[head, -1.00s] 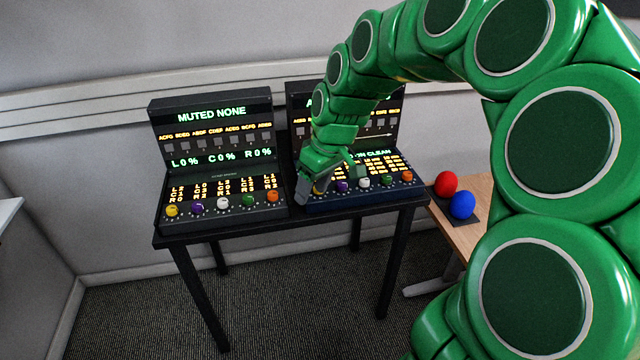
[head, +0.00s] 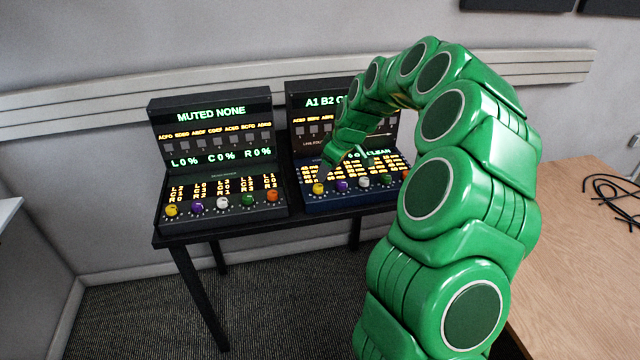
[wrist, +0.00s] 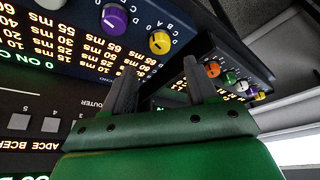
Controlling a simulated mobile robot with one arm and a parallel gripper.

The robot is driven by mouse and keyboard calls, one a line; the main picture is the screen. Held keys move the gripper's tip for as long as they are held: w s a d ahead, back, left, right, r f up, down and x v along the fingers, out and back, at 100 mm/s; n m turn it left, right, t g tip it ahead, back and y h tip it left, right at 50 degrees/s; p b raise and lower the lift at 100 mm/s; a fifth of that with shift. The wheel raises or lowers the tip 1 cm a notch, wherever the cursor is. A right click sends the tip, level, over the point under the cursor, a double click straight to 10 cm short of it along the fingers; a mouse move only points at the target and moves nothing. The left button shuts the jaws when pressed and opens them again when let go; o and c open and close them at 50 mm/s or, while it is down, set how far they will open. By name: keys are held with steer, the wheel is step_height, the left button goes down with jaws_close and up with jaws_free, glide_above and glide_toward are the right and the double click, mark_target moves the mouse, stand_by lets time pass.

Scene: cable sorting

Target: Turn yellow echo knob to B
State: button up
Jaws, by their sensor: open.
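The yellow echo knob (head: 318,188) is at the left end of the knob row on the right console (head: 310,205). In the wrist view the yellow knob (wrist: 160,42) has letters beside it, including C and D; which one it points at is too small to tell. My gripper (wrist: 160,66) is open and empty, with its two dark fingers spread. The knob lies beyond the fingertips, apart from them. In the head view my gripper (head: 335,164) hovers above the console's sloped panel, behind and above the yellow knob, and hides part of the panel text.
The left console (head: 160,222) has its own knob row with another yellow knob (head: 171,211). Both consoles share a black table (head: 250,234). My arm covers the right console's right side. A wooden desk (head: 570,260) with black cables (head: 612,187) stands at right.

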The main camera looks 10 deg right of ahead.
mark_target(318, 186)
steer(key=shift+x, duration=3.75)
steer(key=c, duration=1)
steer(key=shift+m, duration=0.3)
steer(key=m+h, duration=0.1)
steer(key=m, duration=0.1)
steer(key=shift+s+m+t, duration=0.1)
steer(key=shift+m+t, duration=0.2)
steer(key=shift+m, duration=0.1)
steer(key=m+h, duration=0.1)
steer(key=m, duration=0.2)
steer(key=shift+a+t, duration=0.1)
steer(key=shift+t, duration=0.2)
steer(key=m+h, duration=0.2)
steer(key=m, duration=0.2)
steer(key=shift+a, duration=0.1)
steer(key=shift+a+m+h, duration=0.15)
steer(key=shift+m+h, duration=0.35)
steer(key=shift+m, duration=1.5)
